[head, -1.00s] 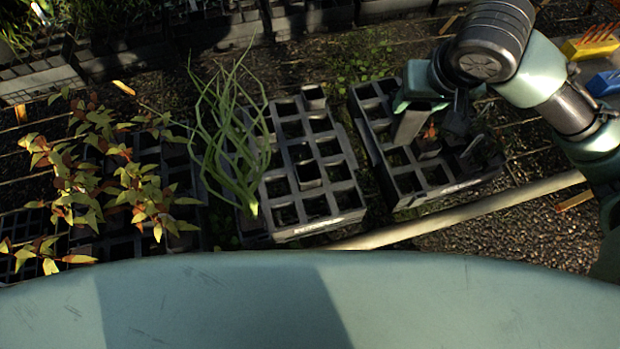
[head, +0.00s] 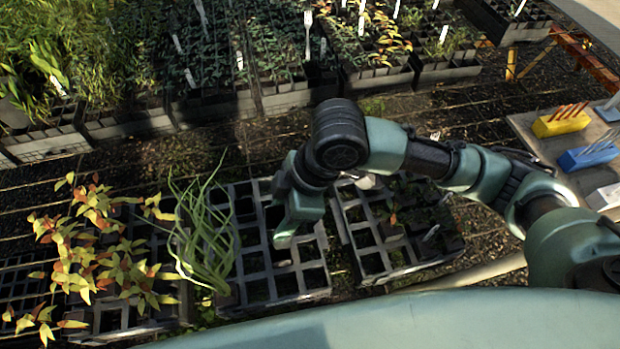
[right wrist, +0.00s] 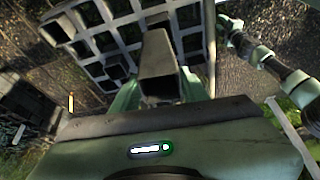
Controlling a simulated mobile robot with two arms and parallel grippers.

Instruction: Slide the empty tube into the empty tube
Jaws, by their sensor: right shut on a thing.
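My right gripper (head: 292,222) is over the right side of the middle dark grey cell tray (head: 262,292). In the right wrist view it is shut on a dark grey square tube (right wrist: 158,66), with a green finger on each side. The held tube is hidden behind my gripper in the head view. Below it, the tray (right wrist: 88,22) shows in the right wrist view, with dark cells, some looking like they hold tubes. I cannot tell which one is the other empty tube. A teal arm of mine (right wrist: 265,57) crosses the upper right there; its jaws are unclear.
A second tray (head: 408,268) stands to the right with small seedlings. A bench (head: 535,140) with yellow and blue blocks is at the right. Planted trays line the back.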

